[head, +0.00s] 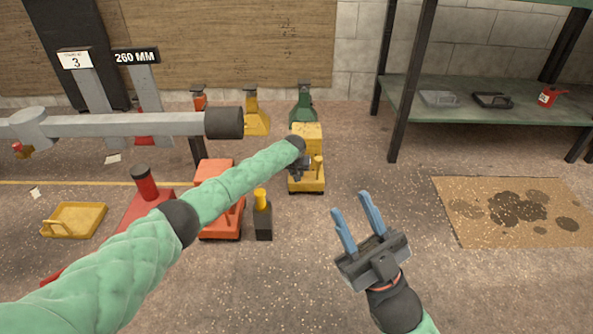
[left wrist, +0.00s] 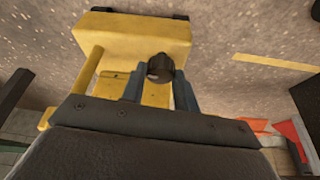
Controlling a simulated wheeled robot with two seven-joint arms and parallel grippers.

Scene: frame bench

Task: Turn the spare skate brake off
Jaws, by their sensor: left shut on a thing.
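A yellow skate (head: 308,186) stands on the floor in the middle of the head view, with a tall yellow block at its back and a yellow post. It also shows in the left wrist view (left wrist: 128,35). My left gripper (head: 300,166) is over it. In the left wrist view its fingers are shut on a dark round knob (left wrist: 160,67) on the skate. The knob's lower part is hidden, and its on or off setting cannot be read. My right gripper (head: 352,206) is open and empty above bare floor, its two blue fingers apart.
Red skates (head: 222,221) stand left of the yellow one, near a dark block with a yellow top (head: 262,215). A grey beam (head: 130,125) crosses at left. A shelf (head: 480,115) and stained cardboard (head: 460,210) are at right. Floor at front right is clear.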

